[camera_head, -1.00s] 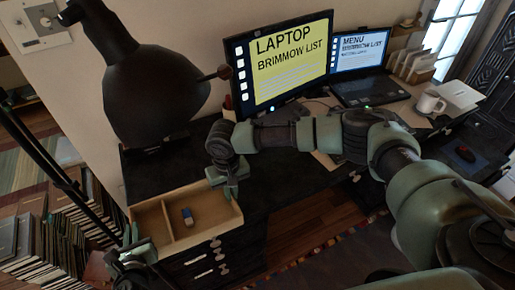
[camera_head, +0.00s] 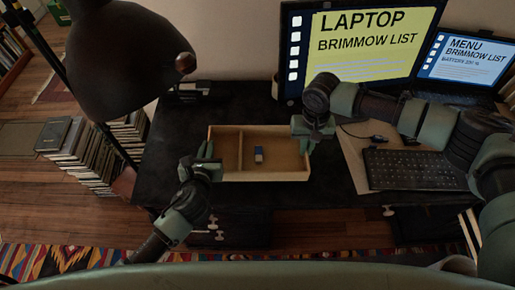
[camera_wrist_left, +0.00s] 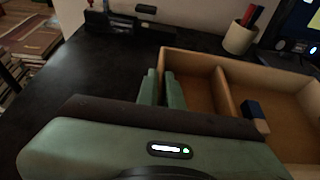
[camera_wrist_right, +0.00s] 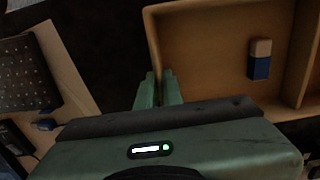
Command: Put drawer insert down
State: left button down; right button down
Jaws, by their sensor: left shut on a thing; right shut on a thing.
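The drawer insert (camera_head: 275,176) is a shallow light-wood tray with one divider, over the dark desk top in the head view. A small blue and white block (camera_head: 259,154) lies in its right compartment. My left gripper (camera_head: 207,155) is shut on the insert's left wall, and my right gripper (camera_head: 309,142) is shut on its right wall. The insert also shows in the left wrist view (camera_wrist_left: 193,68) and the right wrist view (camera_wrist_right: 205,50). Whether it touches the desk or hangs just above it, I cannot tell.
The dark desk (camera_head: 165,150) is bare left of the insert. A black lamp (camera_head: 120,60) overhangs the left. A keyboard (camera_head: 415,170) and monitor (camera_head: 350,45) are on the right. A pen cup (camera_wrist_left: 240,38) stands behind. Books (camera_head: 80,155) are stacked on the floor at left.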

pick_arm(q)
jog(key=shift+a+f, duration=0.1)
pick_arm(e)
jog(key=shift+d+f, duration=0.1)
jog(key=shift+d, duration=0.1)
